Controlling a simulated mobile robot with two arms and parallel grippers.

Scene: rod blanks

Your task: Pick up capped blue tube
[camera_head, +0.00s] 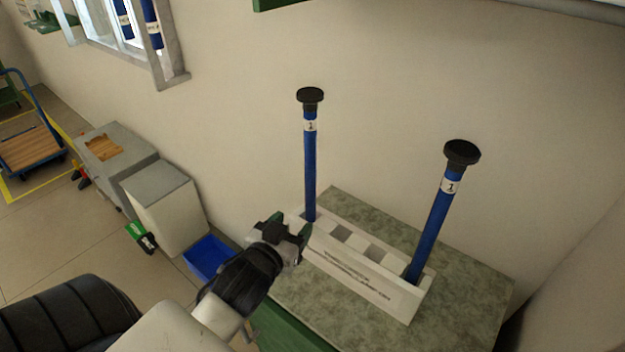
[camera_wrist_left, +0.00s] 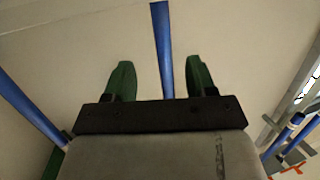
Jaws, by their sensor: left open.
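Two capped blue tubes stand in a white rack (camera_head: 350,268) on a mottled green-grey table top. The left tube (camera_head: 309,165) has a black cap and a white label marked with a digit. The right tube (camera_head: 434,222) also has a black cap and label, and leans slightly. My left gripper (camera_head: 290,227) is open and empty, low beside the left tube, near the rack's left end. In the left wrist view a blue tube (camera_wrist_left: 163,45) shows in line with the gap between the open fingers (camera_wrist_left: 158,82); no contact is visible. My right gripper is not in view.
The rack has several empty slots between the tubes. The wall (camera_head: 390,110) is close behind the table. More blue tubes (camera_head: 152,22) hang in a metal frame at upper left. A blue bin (camera_head: 208,256) and grey cabinets (camera_head: 160,195) stand left of the table.

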